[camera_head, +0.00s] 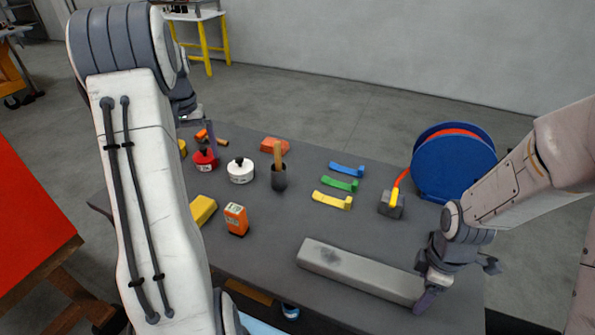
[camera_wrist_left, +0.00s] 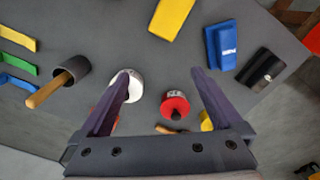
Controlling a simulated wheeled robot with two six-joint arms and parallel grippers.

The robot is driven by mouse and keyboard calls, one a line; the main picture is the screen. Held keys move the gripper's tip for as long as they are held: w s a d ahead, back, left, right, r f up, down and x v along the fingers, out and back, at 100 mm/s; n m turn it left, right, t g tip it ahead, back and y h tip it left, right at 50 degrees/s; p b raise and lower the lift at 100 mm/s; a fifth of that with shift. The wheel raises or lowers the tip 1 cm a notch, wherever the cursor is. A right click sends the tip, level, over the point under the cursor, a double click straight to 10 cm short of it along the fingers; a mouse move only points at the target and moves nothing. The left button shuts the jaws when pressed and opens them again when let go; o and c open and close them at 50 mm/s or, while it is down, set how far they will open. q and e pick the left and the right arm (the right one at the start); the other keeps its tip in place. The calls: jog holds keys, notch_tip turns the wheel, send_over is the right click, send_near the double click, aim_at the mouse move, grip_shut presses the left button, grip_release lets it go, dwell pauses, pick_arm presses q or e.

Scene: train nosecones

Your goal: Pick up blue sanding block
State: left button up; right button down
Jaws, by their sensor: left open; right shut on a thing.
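The blue sanding block (camera_wrist_left: 221,45), a blue block with a small white label, lies on the grey table at the upper right of the left wrist view. In the head view my left arm hides it. My left gripper (camera_wrist_left: 160,82) is open and empty above the table, with the block beyond its right fingertip and apart from it. In the head view the gripper is mostly hidden behind my arm. My right gripper (camera_head: 425,297) is shut on the right end of a long grey bar (camera_head: 345,266) at the table's near right.
A yellow block (camera_wrist_left: 172,16) and a black block (camera_wrist_left: 264,68) flank the blue one. A white-lidded pot (camera_head: 240,171), a red pot (camera_head: 204,159) and a dark cup with a wooden handle (camera_head: 279,177) stand nearby. A blue reel (camera_head: 450,165) stands at the right.

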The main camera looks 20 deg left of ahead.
pick_arm(q)
jog(key=s+a+f+n, duration=0.2)
jog(key=s+a, duration=0.5)
jog(key=a, duration=0.4)
jog(key=shift+n, duration=0.3)
jog(key=f, duration=0.6)
jog(key=shift+w+a+f, duration=0.1)
jog(key=shift+a, duration=0.15)
jog(key=shift+w+a+f, duration=0.1)
jog(key=shift+a+f, duration=0.05)
jog(key=shift+f, duration=1.35)
jog(key=shift+w+a+f, duration=0.1)
jog(key=shift+a+f, duration=0.05)
jog(key=shift+f, duration=1.3)
jog(key=c, duration=1.5)
notch_tip(320, 180, up, 10)
jog(key=shift+r, duration=0.1)
